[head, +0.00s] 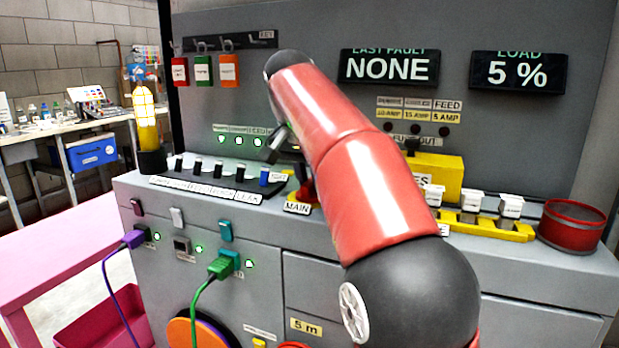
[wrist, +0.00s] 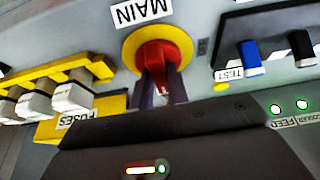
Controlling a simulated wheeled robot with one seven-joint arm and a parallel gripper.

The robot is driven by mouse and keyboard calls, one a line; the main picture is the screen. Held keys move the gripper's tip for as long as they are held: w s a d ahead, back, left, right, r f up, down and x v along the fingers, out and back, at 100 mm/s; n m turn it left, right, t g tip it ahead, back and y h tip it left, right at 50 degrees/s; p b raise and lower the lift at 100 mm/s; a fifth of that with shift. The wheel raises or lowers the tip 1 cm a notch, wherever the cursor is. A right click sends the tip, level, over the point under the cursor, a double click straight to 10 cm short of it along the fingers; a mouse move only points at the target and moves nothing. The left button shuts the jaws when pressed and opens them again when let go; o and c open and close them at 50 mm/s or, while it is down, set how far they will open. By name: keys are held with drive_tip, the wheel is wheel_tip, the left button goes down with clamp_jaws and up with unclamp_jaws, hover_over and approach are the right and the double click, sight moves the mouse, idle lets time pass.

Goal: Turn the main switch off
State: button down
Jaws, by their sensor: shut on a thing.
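The main switch is a red handle (wrist: 160,52) on a round yellow plate (wrist: 128,50), beside the MAIN label (wrist: 142,11) in the wrist view. My gripper (wrist: 161,78) is shut on the red handle, with a dark finger on each side of it. In the head view a bit of the red switch (head: 303,194) shows just above the MAIN label (head: 297,208). My red arm hides most of the gripper there.
A row of switches (head: 217,170) stands left of the main switch, including a blue TEST switch (wrist: 250,57). Right are a yellow fuse box (head: 448,178), white fuses in a yellow rack (head: 519,235) and a red tin (head: 572,226). Displays read NONE (head: 390,68) and 5 % (head: 518,73).

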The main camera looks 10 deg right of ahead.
drive_tip(key=shift+n, duration=0.3)
drive_tip(key=n, duration=0.1)
drive_tip(key=n+y, duration=0.1)
drive_tip(key=n, duration=0.1)
drive_tip(key=shift+d+n+t+y, duration=0.15)
drive_tip(key=shift+n+t+y, duration=0.15)
drive_tip(key=n+y, duration=0.1)
drive_tip(key=n, duration=0.3)
drive_tip(key=shift+d+n+y, duration=0.1)
drive_tip(key=shift+n+y, duration=0.2)
drive_tip(key=shift+y, duration=0.1)
drive_tip(key=n+y, duration=0.1)
drive_tip(key=n, duration=0.3)
drive_tip(key=shift+d+n+y, duration=0.1)
drive_tip(key=shift+n+y, duration=0.2)
drive_tip(key=shift+y, duration=0.1)
drive_tip(key=shift+w+n+g+y, duration=0.1)
drive_tip(key=shift+n+g+y, duration=0.25)
drive_tip(key=shift+n, duration=0.75)
drive_tip(key=shift+n+g+y, duration=0.25)
drive_tip(key=shift+n+g, duration=0.2)
drive_tip(key=shift+n, duration=0.65)
drive_tip(key=c, duration=1.4)
unclamp_jaws()
drive_tip(key=shift+o, duration=0.2)
